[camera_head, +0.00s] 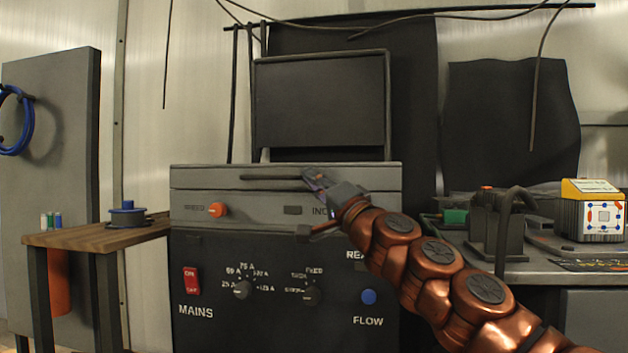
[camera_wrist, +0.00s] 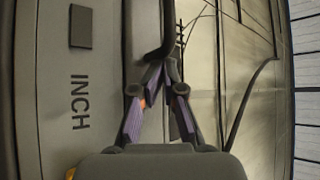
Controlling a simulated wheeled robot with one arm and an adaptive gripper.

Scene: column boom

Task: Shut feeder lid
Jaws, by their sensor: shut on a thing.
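The feeder is a grey and black machine (camera_head: 285,265) with a MAINS switch, dials and a FLOW button. A dark bar handle (camera_head: 270,177) runs along the grey band at its top front; the wrist view shows its bent end (camera_wrist: 154,48). My gripper (camera_head: 312,180) reaches in from the right and is shut on the right end of this handle. In the wrist view my gripper's fingertips (camera_wrist: 160,72) close together at the handle. A dark framed panel (camera_head: 320,102) stands upright behind the top. I cannot tell how far the lid stands open.
A wooden side table (camera_head: 85,236) with a blue spool (camera_head: 128,214) stands left. A bench (camera_head: 540,270) at right carries dark blocks and a yellow-white box (camera_head: 592,212). An orange knob (camera_head: 217,210) sits below the band. Cables hang above.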

